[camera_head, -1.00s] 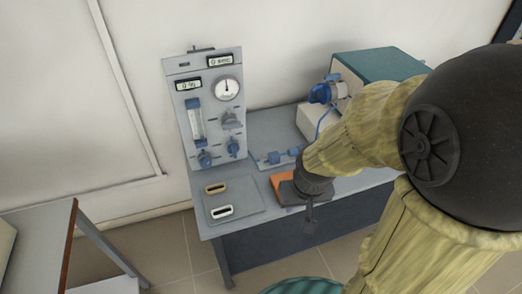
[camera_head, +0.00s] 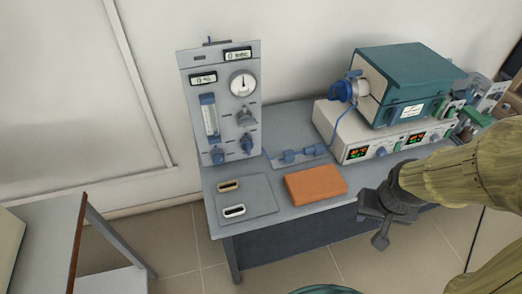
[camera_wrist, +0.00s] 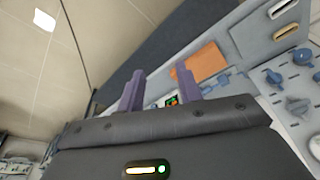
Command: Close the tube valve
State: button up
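A small blue valve fitting (camera_head: 290,156) lies in line on a tube at the back of the bench, between the gas panel and the furnace. The grey gas panel (camera_head: 190,110) stands at the left, with blue knobs (camera_head: 217,155) low on its front and a grey knob above. Which of these is the tube valve, and how it is set, I cannot tell. My gripper (camera_head: 378,225) is in front of the bench's front edge, right of the orange block and well away from the valves. In the wrist view its two purple fingers (camera_wrist: 160,85) stand apart with nothing seen held.
An orange block (camera_head: 315,185) lies on the bench (camera_head: 270,212). A plate with two slotted pieces (camera_head: 262,190) is at its left. The teal-topped furnace (camera_head: 410,70) sits on a white control unit (camera_head: 345,138) at the right. A side table (camera_head: 40,225) stands lower left.

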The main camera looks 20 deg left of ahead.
dwell(0.3)
jog(key=w+a+f+n+t+y+b, duration=0.3)
jog(key=w+a+f+t+b, duration=0.4)
jog(key=w+a+f+b, duration=0.5)
jog(key=w+a+f+n+t+y+b, duration=0.1)
jog(key=a+f+t+y+b, duration=0.1)
jog(key=a, duration=0.6)
jog(key=w+a+f+n+t+y+b, duration=0.1)
jog(key=a+f+n+t+y+b, duration=0.1)
jog(key=a, duration=0.7)
notch_tip(320, 180, down, 4)
jog(key=t+y+b, duration=0.1)
jog(key=y+b, duration=0.1)
jog(key=shift+a+t+y, duration=0.3)
jog(key=shift+r, duration=0.1)
